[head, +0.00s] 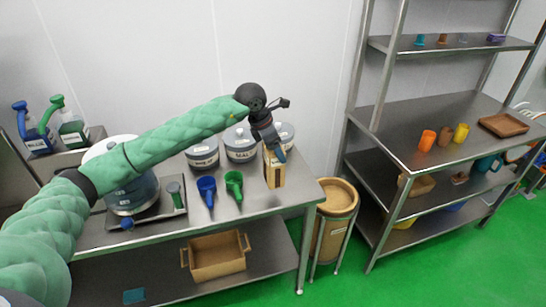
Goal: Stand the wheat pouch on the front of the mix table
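My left arm comes in from the left and reaches over the steel table (258,207). My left gripper (278,153) points down at the top of a tan pouch (275,175) with a dark label, which I take to be the wheat pouch. The pouch is upright near the right end of the table, beside the lidded canisters. The gripper overlaps the pouch's top; whether its fingers are closed on it cannot be made out, nor whether the pouch's base touches the tabletop. My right gripper is out of view.
Grey canisters (240,145) stand behind. A wooden bin (338,197) stands off the right end. The table's front right is clear.

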